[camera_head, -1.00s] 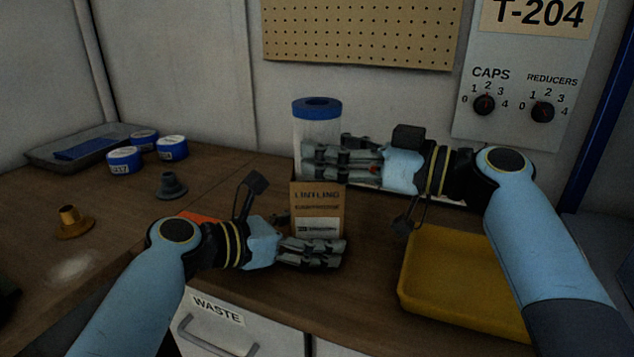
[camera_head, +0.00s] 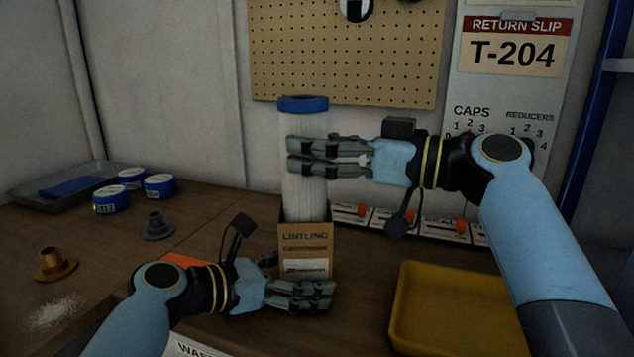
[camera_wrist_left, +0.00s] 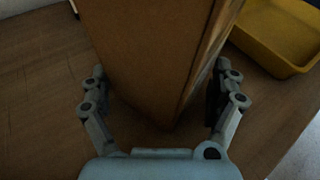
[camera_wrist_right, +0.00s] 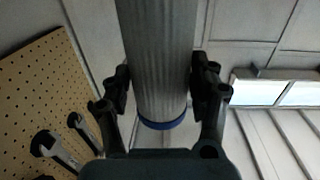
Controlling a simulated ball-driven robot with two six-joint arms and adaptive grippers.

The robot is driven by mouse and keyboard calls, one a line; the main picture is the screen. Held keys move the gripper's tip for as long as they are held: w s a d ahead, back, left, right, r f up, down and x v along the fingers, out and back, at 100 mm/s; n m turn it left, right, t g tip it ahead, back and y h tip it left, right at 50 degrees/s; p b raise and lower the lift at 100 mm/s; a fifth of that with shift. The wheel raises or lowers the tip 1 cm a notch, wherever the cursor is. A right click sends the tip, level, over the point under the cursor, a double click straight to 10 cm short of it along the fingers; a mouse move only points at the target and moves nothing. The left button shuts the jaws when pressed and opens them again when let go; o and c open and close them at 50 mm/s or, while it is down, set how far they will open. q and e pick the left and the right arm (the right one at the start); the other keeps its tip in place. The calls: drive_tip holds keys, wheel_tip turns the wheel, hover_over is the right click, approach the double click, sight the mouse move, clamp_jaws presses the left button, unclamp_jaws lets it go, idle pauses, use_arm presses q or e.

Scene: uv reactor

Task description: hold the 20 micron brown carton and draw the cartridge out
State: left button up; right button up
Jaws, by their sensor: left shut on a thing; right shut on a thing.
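The brown carton (camera_head: 306,247), printed "LINTLING CARTRIDGE", stands upright on the bench; its micron figure is not readable. My left gripper (camera_head: 300,296) is shut on its lower part, and the left wrist view shows the carton (camera_wrist_left: 150,60) between the fingers (camera_wrist_left: 160,100). The white pleated cartridge (camera_head: 303,199) with a blue end cap (camera_head: 303,104) stands upright, mostly above the carton, its lower end hidden at or inside the carton mouth. My right gripper (camera_head: 325,156) is shut around its upper half; the right wrist view shows the cartridge (camera_wrist_right: 160,60) between the fingers (camera_wrist_right: 162,85).
A yellow tray (camera_head: 397,330) lies right of the carton. Several blue-and-white rolls (camera_head: 110,201), a grey flanged part (camera_head: 158,228) and a brass one (camera_head: 55,264) stand at left. A pegboard (camera_head: 345,60) hangs behind.

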sight(327, 120)
drive_tip(key=shift+r, duration=1.95)
use_arm(q)
drive_tip(key=o, duration=0.5)
